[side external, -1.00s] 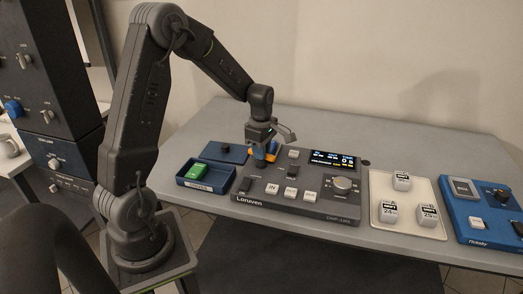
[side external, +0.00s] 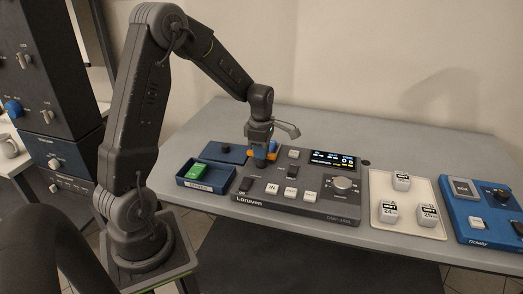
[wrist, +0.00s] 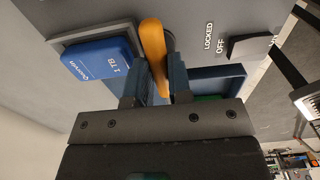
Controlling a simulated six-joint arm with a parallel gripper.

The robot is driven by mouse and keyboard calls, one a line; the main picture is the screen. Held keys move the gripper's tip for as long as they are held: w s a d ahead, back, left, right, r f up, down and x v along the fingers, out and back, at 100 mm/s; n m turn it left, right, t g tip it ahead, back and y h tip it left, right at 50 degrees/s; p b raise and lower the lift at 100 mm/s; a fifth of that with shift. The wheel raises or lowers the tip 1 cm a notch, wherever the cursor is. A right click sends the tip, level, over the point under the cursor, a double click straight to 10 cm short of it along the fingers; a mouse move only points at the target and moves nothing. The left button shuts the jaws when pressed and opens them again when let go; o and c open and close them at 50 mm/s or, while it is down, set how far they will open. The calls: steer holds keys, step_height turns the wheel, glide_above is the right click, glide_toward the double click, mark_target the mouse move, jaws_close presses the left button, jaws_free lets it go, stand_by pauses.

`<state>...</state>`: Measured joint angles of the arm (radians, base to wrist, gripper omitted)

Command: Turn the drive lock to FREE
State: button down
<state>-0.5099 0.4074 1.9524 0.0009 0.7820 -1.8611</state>
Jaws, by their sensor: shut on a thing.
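The drive lock is an orange lever (wrist: 153,42) on the grey Loruven console (side external: 300,213). In the wrist view it runs between my gripper's (wrist: 160,82) two blue fingers, which are shut on it. The word LOCKED is printed to its right; no FREE label can be read. A blue 1 TB drive (wrist: 100,60) sits in a bay on the lever's left. In the side view my gripper (side external: 261,160) is low over the console's left part, pointing down, and hides most of the lever, with a bit of orange showing.
A blue tray (side external: 207,185) with a green block (side external: 199,171) stands left of the console. A black switch by an OFF label (wrist: 250,46) is near the lever. A white tray (side external: 408,227) with several white blocks and a blue device (side external: 484,225) stand to the right.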

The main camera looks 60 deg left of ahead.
steer(key=c, duration=1)
jaws_free()
steer(key=shift+c, duration=0.2)
steer(key=shift+r, duration=0.15)
step_height(320, 180, up, 14)
steer(key=shift+f, duration=0.2)
steer(key=s+d+r+m+t, duration=0.1)
steer(key=s+d+m+t, duration=0.1)
steer(key=s+d+m, duration=0.6)
steer(key=s+d+r+m+t, duration=0.2)
steer(key=s+d+m, duration=0.6)
steer(key=m, duration=1.1)
steer(key=d+t, duration=0.1)
steer(key=d, duration=0.3)
steer(key=shift+s+t, duration=0.3)
steer(key=shift+s, duration=0.1)
